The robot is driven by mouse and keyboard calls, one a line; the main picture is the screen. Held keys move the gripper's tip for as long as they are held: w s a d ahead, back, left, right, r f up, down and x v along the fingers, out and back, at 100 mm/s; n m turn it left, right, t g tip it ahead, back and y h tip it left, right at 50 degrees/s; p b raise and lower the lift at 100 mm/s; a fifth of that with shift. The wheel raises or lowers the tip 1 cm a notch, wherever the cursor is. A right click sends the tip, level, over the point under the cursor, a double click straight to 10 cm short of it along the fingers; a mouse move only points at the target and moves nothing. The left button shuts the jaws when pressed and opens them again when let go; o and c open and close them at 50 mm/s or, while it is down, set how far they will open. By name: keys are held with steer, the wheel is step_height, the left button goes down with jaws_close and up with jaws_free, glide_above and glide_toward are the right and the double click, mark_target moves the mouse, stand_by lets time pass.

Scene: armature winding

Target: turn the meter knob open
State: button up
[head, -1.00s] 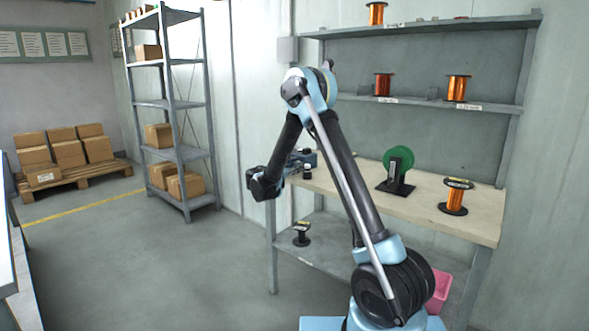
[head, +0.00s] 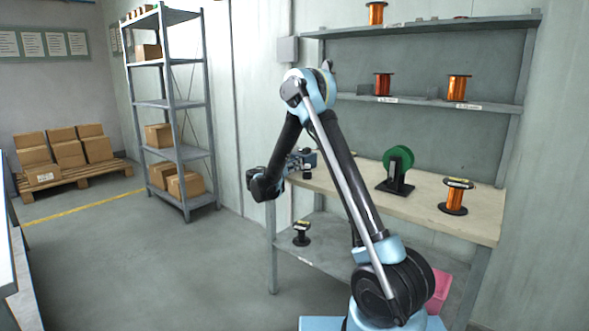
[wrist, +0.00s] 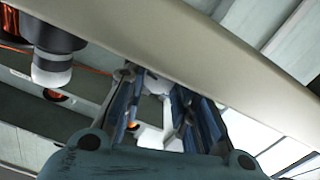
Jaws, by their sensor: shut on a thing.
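My gripper (head: 305,160) is at the left end of the workbench, close to its back edge. In the wrist view its two blue fingers (wrist: 153,78) are closed in on a small pale rounded thing (wrist: 156,84), which appears to be the meter knob. The fingers and the bench edge hide most of it, so its turn position cannot be told. The meter's body cannot be made out clearly in the head view.
The workbench (head: 425,206) carries a green spool on a black stand (head: 397,170) and a copper wire spool (head: 456,196). A black spool (head: 302,233) stands on the lower shelf. A dark cylinder with a pale end (wrist: 53,58) is left of the fingers.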

steer(key=shift+w+a+n, duration=0.15)
steer(key=shift+a+n, duration=0.05)
steer(key=shift+n, duration=0.7)
steer(key=o, duration=1.1)
steer(key=shift+d, duration=0.1)
steer(key=shift+r, duration=0.25)
step_height(320, 180, up, 9)
steer(key=shift+r, duration=0.2)
